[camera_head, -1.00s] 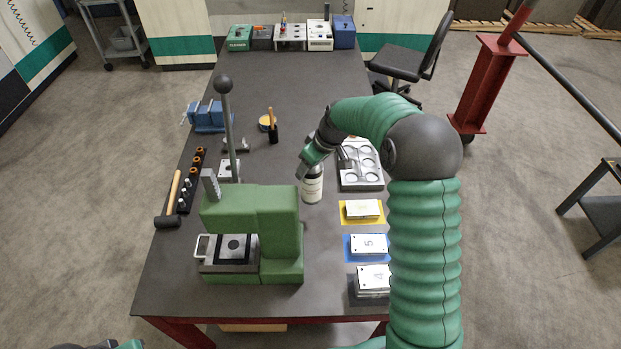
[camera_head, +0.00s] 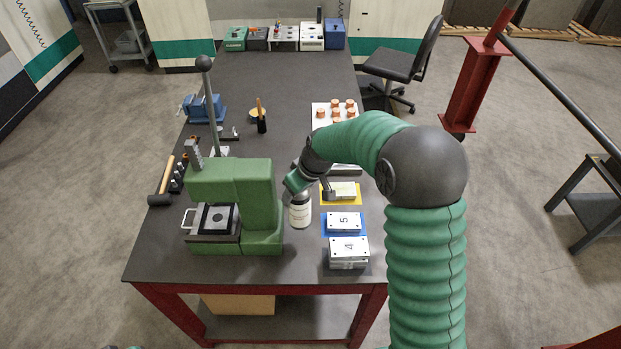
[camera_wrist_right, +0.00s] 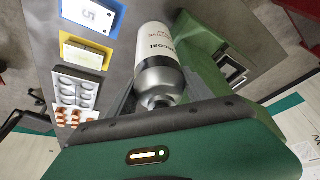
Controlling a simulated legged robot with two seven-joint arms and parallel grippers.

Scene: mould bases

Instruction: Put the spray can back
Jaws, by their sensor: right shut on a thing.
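The spray can (camera_head: 300,212) is a white-labelled cylinder with a grey shoulder, upright just right of the green press (camera_head: 258,208). My right gripper (camera_head: 296,180) comes down on its top and is shut on it. In the right wrist view the can (camera_wrist_right: 157,52) sits between the two fingers (camera_wrist_right: 158,98), which grip near its neck. I cannot tell whether its base touches the table (camera_head: 300,262).
Right of the can are a yellow mat (camera_head: 355,200), plate 5 (camera_head: 344,222) and plate 4 (camera_head: 349,247). A tray with round recesses (camera_wrist_right: 78,88) and copper pieces (camera_wrist_right: 72,115) lie behind. A mallet (camera_head: 160,199), vise (camera_head: 205,108) and brush (camera_head: 261,122) are farther left.

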